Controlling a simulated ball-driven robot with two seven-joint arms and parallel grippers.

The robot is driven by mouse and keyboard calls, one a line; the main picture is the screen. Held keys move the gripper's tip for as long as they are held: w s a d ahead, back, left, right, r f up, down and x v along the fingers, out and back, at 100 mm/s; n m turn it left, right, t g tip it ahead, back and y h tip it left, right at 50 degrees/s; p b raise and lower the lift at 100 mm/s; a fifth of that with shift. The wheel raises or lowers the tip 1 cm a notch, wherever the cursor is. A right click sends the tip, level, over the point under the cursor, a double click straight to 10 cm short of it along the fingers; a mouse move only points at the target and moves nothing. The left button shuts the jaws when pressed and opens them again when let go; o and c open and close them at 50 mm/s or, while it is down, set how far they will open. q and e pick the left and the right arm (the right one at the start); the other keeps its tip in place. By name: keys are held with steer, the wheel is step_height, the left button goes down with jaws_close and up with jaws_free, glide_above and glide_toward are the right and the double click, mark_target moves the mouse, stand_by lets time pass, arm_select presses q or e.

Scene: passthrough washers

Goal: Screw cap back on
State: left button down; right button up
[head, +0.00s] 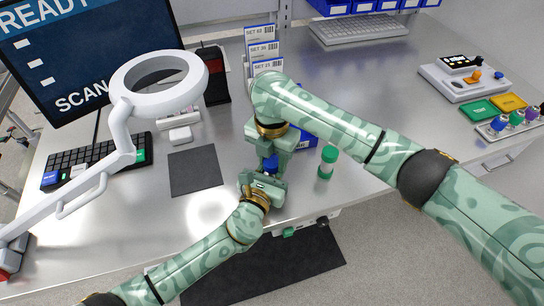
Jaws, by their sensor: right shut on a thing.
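My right gripper (268,151) points down at the middle of the steel table near its front edge. It is shut on a small blue cap (271,163), which shows only partly between the two grippers. My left gripper (264,180) comes up from below and sits directly under the right one, close to it. Whether its jaws are open or shut is hidden, and any container body under the cap is not visible. A small clear vial with a green cap (328,157) stands upright to the right of the grippers.
A blue bin (305,138) stands behind the grippers. A dark mat (195,170) lies to the left, below a white ring magnifier (160,84) on an arm. Set cards (262,50) stand behind. Table (365,75) is clear between.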

steer(key=m, duration=0.5)
steer(key=shift+m, duration=0.4)
steer(key=m, duration=0.5)
steer(key=shift+m, duration=0.3)
steer(key=o, duration=1.1)
steer(key=shift+o, duration=0.2)
steer(key=shift+s, duration=0.1)
arm_select(q)
steer(key=shift+w+a, duration=0.1)
arm_select(e)
steer(key=shift+a, duration=0.1)
step_height(320, 180, up, 12)
